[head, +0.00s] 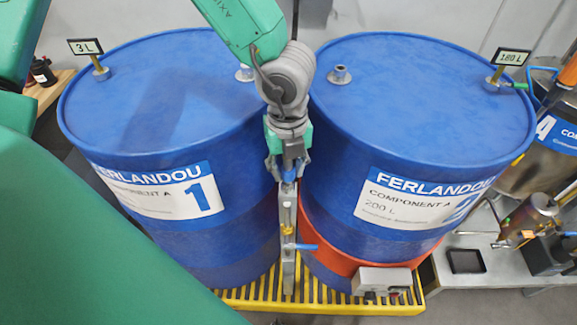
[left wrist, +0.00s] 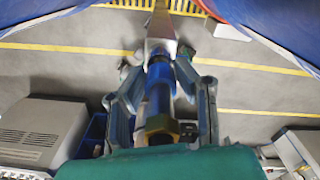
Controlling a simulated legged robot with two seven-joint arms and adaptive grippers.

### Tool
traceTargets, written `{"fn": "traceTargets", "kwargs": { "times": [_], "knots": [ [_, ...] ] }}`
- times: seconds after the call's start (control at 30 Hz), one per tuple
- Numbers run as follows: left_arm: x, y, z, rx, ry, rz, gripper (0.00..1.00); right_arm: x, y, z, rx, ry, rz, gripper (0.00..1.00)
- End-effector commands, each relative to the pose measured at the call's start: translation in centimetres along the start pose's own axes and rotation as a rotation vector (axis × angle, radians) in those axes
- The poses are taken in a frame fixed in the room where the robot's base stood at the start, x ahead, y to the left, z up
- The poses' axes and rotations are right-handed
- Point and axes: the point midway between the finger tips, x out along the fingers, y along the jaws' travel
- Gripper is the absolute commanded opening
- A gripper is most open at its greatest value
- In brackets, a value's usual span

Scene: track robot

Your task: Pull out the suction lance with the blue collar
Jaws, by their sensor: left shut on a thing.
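The suction lance's blue collar (head: 290,174) shows between the fingers of my left gripper (head: 288,168), in the gap between the two drums. In the left wrist view the blue collar (left wrist: 158,88) sits between both fingers, with a brass nut (left wrist: 160,127) on the near side. My left gripper (left wrist: 152,80) is shut on the lance. Below the fingers a grey metal upright (head: 288,220) runs down towards the yellow grating. I cannot tell how the lance meets this upright. My right gripper is not in view.
Blue drum 1 (head: 165,85) stands close on the left, with a 3 L sign (head: 86,47). Another blue drum (head: 425,100) stands close on the right, with a 180 L sign (head: 512,58). A blue-handled valve (head: 300,246) is on the upright. The yellow grating (head: 330,300) lies below.

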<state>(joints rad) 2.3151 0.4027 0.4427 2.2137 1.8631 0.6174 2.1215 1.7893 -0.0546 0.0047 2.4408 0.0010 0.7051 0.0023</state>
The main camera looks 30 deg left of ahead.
Motion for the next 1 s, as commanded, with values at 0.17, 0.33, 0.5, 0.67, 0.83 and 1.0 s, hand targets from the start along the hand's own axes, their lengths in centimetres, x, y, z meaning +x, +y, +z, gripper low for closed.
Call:
{"fn": "traceTargets", "kwargs": {
  "times": [0.17,0.33,0.5,0.67,0.83,1.0],
  "knots": [
    [-1.0,0.0,0.0,0.000,0.000,-0.001,0.00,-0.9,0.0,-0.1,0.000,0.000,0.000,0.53],
    [-1.7,0.0,0.0,0.000,0.000,-0.001,0.00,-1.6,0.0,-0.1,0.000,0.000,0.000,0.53],
    [-2.3,0.0,0.0,0.000,0.000,-0.001,0.00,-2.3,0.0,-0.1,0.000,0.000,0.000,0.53],
    [-3.0,0.0,0.0,0.000,0.000,-0.001,0.00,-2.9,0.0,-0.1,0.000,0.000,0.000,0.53],
    [-3.7,0.0,0.0,0.000,0.000,-0.001,0.00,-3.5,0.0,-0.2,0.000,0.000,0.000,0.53],
    [-4.3,0.0,0.0,0.000,0.000,-0.001,0.00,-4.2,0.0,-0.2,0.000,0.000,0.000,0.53]
  ]
}}
